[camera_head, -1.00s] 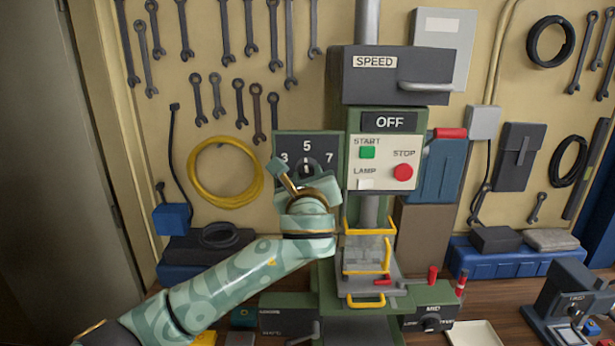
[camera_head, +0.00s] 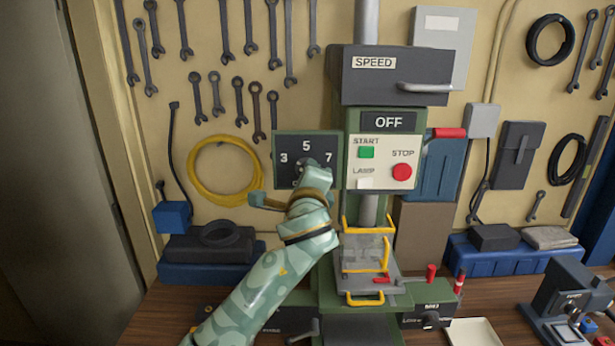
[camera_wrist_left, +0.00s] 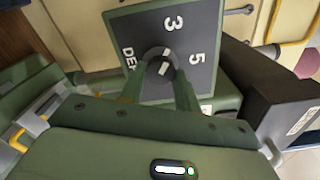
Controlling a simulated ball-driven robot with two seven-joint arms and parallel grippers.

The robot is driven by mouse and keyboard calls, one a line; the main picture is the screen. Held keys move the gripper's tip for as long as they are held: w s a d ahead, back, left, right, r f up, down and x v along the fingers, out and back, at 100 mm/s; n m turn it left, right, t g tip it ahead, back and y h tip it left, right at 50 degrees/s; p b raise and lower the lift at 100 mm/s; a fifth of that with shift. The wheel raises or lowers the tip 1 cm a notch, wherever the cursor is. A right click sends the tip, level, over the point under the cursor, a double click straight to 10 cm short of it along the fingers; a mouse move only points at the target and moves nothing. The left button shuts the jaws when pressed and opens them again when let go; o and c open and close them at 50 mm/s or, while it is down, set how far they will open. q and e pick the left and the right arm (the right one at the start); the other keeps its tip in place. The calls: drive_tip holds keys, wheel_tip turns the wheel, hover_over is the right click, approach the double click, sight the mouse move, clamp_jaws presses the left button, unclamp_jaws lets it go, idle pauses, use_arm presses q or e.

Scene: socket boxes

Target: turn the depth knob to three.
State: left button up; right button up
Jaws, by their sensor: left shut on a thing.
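The depth dial plate (camera_head: 282,174) is dark with white 3, 5 and 7, on the left of the green drill press. My left gripper (camera_head: 308,176) is up against its lower part and covers most of the knob in the head view. In the left wrist view, the round dark knob (camera_wrist_left: 160,64) sits between my two green fingers, which are shut on it. The plate (camera_wrist_left: 205,22) shows 3 and 5 beside it. The knob carries white marks; I cannot tell surely which number it points to. My right gripper is not in view.
The control panel with the green START button (camera_head: 366,152) and red STOP button (camera_head: 402,172) is just right of the dial. A yellow guard (camera_head: 366,231) stands below it. A yellow cable coil (camera_head: 196,181) hangs on the wall to the left.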

use_arm(q)
drive_tip(key=shift+n, duration=0.4)
drive_tip(key=shift+f, duration=0.1)
drive_tip(key=o, duration=1)
drive_tip(key=shift+s, duration=0.1)
drive_tip(key=shift+s+p, duration=3.7)
drive_tip(key=shift+s, duration=4.45)
